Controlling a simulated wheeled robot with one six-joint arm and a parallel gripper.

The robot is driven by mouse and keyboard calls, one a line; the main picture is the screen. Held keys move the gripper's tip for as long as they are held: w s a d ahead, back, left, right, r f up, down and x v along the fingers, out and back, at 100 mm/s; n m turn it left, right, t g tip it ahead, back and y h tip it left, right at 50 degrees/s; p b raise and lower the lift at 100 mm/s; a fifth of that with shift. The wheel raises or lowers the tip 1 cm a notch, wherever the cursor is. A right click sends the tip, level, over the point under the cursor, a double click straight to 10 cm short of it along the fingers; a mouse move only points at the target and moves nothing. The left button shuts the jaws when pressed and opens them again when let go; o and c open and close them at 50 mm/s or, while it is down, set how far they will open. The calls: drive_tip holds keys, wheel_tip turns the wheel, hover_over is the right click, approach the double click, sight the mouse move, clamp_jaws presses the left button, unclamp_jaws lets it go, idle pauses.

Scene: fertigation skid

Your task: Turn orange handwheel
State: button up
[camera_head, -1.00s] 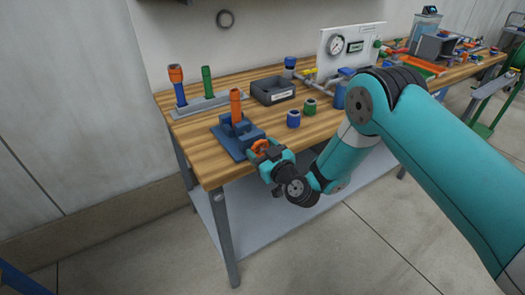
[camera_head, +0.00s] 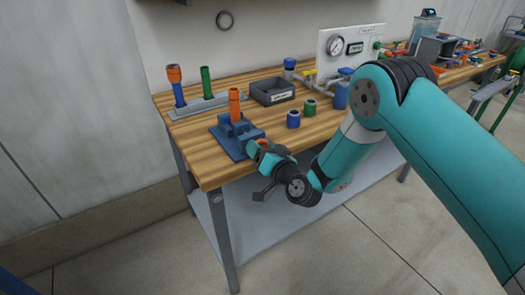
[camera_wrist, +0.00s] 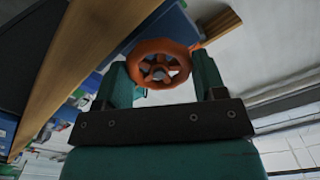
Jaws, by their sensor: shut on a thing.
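The orange handwheel (camera_wrist: 160,64) is a spoked ring at the front of a blue clamp fixture (camera_head: 233,138), near the table's front edge. In the head view it is mostly hidden by my gripper (camera_head: 260,150). In the wrist view my gripper (camera_wrist: 162,80) has one finger on each side of the wheel, shut on its rim. An orange pipe (camera_head: 235,103) stands upright in the blue fixture.
A blue-orange piece (camera_head: 177,86) and a green piece (camera_head: 207,84) stand in a grey rack at the back left. A dark bin (camera_head: 272,92), a blue cap (camera_head: 294,119) and a green cap (camera_head: 310,107) stand to the right. The table's front edge lies close to my gripper.

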drive_tip(key=shift+m, duration=0.4)
drive_tip(key=o, duration=0.9)
